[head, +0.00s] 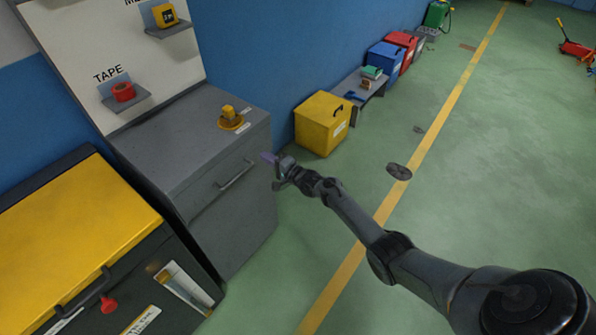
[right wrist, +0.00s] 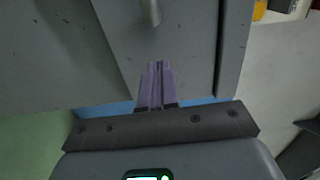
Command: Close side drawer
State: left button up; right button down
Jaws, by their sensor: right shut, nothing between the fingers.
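The grey cabinet (head: 165,150) stands against the blue wall and has a drawer front with a bar handle (head: 236,174) on its right-facing side. In the head view the drawer looks near flush with the cabinet; I cannot tell if a small gap is left. My right gripper (head: 268,158) is at the far right edge of the drawer front, its purple fingers shut and empty. In the right wrist view the shut fingers (right wrist: 157,82) point at the grey drawer panel (right wrist: 185,45), below the handle end (right wrist: 150,12). Contact cannot be told. My left gripper is not in view.
A yellow-topped chest (head: 75,235) stands beside the cabinet at lower left. A yellow bin (head: 322,123) stands just beyond the cabinet. A yellow object (head: 230,118) sits on the cabinet top. The green floor to the right is largely open.

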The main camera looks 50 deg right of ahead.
jog(key=s+p, duration=0.4)
jog(key=s, duration=0.7)
jog(key=s+a+f+g, duration=0.1)
jog(key=s+f+g, duration=0.1)
jog(key=s+f, duration=0.45)
jog(key=s+a+n+g+y, duration=0.15)
jog(key=s+a+n, duration=0.35)
jog(key=a, duration=0.5)
jog(key=s+a+n+g, duration=0.3)
jog(key=s+a, duration=0.5)
jog(key=a, duration=0.1)
jog(key=s+a+r+n+g+h, duration=0.3)
jog(key=s+r+n+g, duration=0.5)
jog(key=s+r+n, duration=0.4)
pick_arm(q)
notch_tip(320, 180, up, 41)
jog(key=p, duration=3.6)
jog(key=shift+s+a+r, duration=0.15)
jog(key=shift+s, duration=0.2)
pick_arm(e)
notch_tip(320, 180, up, 36)
jog(key=s+m, duration=0.1)
jog(key=shift+d+f, duration=0.15)
jog(key=shift+f, duration=0.1)
